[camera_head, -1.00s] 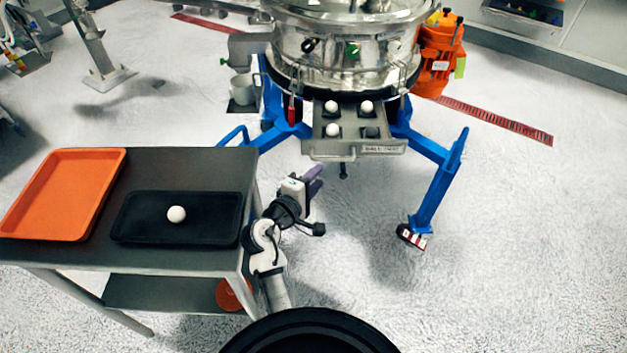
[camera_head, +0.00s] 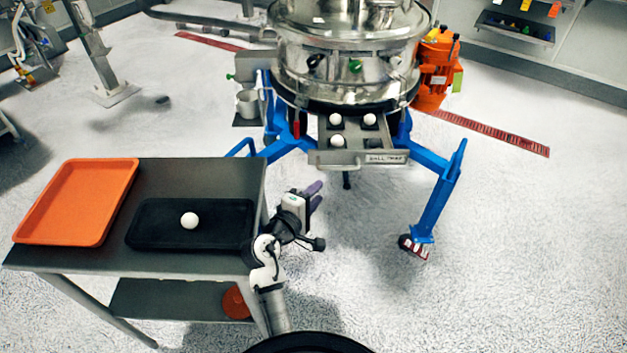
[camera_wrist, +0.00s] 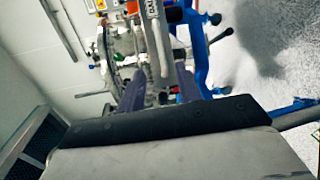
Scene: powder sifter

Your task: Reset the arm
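My gripper (camera_head: 316,195) is beside the right edge of the dark table, below and in front of the sifter's ball tray. Its two purple fingers stand apart with nothing between them. The wrist view also shows the gripper (camera_wrist: 160,88), its fingers spread and pointing toward the sifter and its blue legs. My arm is bent, rising from the bottom of the head view along the table's right side.
The steel sifter (camera_head: 347,58) on blue legs has a ball tray (camera_head: 358,158) with three white balls. The dark table (camera_head: 170,175) bears an orange tray (camera_head: 80,202) and a black tray (camera_head: 150,235) holding one white ball (camera_head: 189,220). Floor right of my arm is clear.

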